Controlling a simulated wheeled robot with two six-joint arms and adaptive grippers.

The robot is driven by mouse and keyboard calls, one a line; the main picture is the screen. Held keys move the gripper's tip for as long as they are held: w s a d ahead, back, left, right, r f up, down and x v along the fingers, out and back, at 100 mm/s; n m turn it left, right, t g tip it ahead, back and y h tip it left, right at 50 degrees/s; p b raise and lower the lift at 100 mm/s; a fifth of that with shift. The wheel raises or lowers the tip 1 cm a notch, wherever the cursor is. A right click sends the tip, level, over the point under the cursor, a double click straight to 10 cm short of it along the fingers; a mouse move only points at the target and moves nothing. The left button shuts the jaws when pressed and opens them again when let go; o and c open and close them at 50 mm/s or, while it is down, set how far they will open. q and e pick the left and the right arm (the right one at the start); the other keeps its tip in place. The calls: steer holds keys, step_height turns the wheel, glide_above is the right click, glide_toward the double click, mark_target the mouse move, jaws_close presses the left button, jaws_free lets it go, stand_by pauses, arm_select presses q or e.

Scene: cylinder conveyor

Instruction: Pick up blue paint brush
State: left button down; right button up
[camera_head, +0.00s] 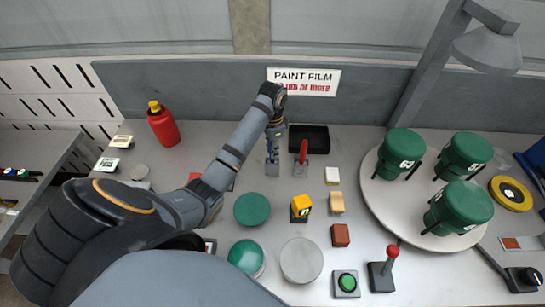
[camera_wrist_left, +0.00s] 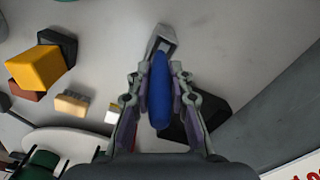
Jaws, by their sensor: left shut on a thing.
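The blue paint brush shows as a long blue handle (camera_wrist_left: 160,90) between the two fingers of my left gripper (camera_wrist_left: 160,98) in the left wrist view. The fingers are shut on it from both sides. In the head view my left gripper (camera_head: 273,146) points down, just above a small grey holder (camera_head: 272,169). The fingers mostly hide the brush there. The grey holder also shows at the far end of the handle in the wrist view (camera_wrist_left: 163,40). I cannot tell whether the brush's lower end is still inside it. My right gripper is not in view.
A red-handled brush (camera_head: 304,151) stands in a holder close to the right. A black tray (camera_head: 322,136) lies behind it. A red bottle (camera_head: 163,126) stands left. Green pots (camera_head: 401,147) stand on a round turntable (camera_head: 378,205).

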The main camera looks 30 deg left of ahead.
arm_select(q)
steer(key=shift+r, duration=0.1)
steer(key=shift+r, duration=0.3)
step_height(320, 180, up, 10)
steer(key=p, duration=0.8)
steer(key=shift+s+f, duration=0.1)
steer(key=shift+f, duration=0.35)
steer(key=shift+a, duration=0.1)
